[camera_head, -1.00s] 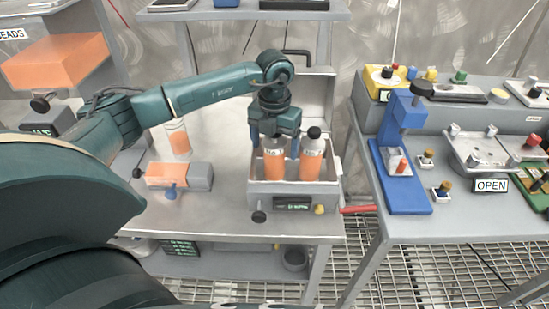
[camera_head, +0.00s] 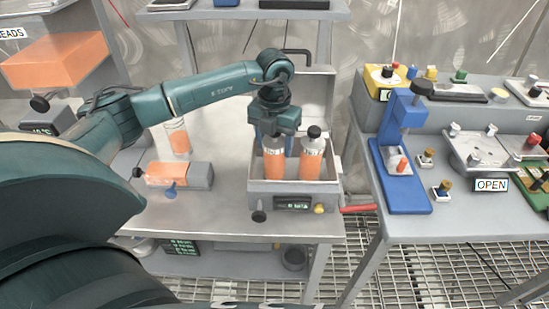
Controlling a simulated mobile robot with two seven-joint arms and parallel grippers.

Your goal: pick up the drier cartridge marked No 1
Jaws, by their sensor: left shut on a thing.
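The markings on both are too small to read, so I cannot tell which is No 1. My right gripper is not in view.
The box's raised lid (camera_head: 308,95) stands behind the cartridges. A blue press (camera_head: 400,170) stands on the bench to the right.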

